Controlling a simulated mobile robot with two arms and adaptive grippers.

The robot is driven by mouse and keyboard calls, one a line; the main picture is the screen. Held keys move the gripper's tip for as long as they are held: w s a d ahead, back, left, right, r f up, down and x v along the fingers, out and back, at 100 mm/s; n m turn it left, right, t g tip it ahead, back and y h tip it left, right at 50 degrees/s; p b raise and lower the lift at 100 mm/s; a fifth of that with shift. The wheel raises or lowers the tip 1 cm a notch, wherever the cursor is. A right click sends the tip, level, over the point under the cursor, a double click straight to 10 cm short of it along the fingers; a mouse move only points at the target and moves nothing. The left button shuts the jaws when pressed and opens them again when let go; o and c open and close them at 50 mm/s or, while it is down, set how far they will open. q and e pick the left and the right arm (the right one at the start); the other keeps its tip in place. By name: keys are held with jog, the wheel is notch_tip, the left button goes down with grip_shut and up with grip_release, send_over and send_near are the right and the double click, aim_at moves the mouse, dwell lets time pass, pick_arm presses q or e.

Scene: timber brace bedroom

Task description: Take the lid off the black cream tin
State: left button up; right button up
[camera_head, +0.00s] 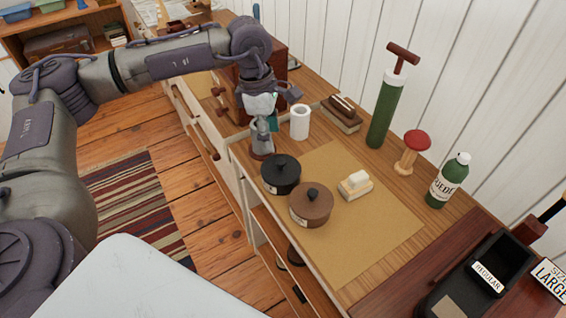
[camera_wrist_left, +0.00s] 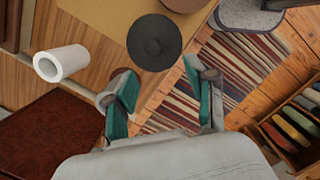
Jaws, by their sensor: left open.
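The black cream tin (camera_head: 281,183) stands upright on the bench mat with its black lid (camera_head: 270,164) on. The lid has a small round knob in its middle. In the left wrist view the lid (camera_wrist_left: 154,42) shows from above, just beyond my fingers. A similar brown tin (camera_head: 312,205) with a dark knob stands close in front of it. My left gripper (camera_head: 262,142) points down behind and slightly left of the black tin, apart from it. In the left wrist view its two teal-padded fingers (camera_wrist_left: 163,95) are spread and empty. My right gripper is not in view.
A white cup (camera_head: 300,122) stands right of my gripper. A small brown object (camera_head: 262,154) is partly hidden under it. A brush with a pale block (camera_head: 355,185), a red-topped wooden tool (camera_head: 415,145) and a green bottle (camera_head: 447,182) stand further right. The mat's front (camera_head: 365,245) is clear.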

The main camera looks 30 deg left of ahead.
aim_at(281, 161)
pick_arm(q)
jog(key=f, duration=0.3)
jog(key=shift+w+d+f, duration=0.1)
jog(key=shift+d+f, duration=0.05)
jog(key=shift+d, duration=0.15)
jog(key=f, duration=0.2)
jog(key=f+p, duration=0.1)
jog(key=shift+w+d, duration=0.25)
jog(key=shift+w, duration=0.15)
jog(key=f, duration=0.2)
jog(key=f+p, duration=0.1)
jog(key=shift+w+d+f, duration=0.2)
jog(key=shift+w+d, duration=0.1)
jog(key=shift+w, duration=0.1)
jog(key=shift+f, duration=0.2)
jog(key=c, duration=0.7)
grip_shut()
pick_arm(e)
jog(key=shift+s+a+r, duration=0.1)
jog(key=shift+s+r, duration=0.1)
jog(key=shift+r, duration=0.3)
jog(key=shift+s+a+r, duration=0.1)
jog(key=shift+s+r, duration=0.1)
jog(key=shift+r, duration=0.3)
pick_arm(q)
jog(key=shift+r, duration=0.1)
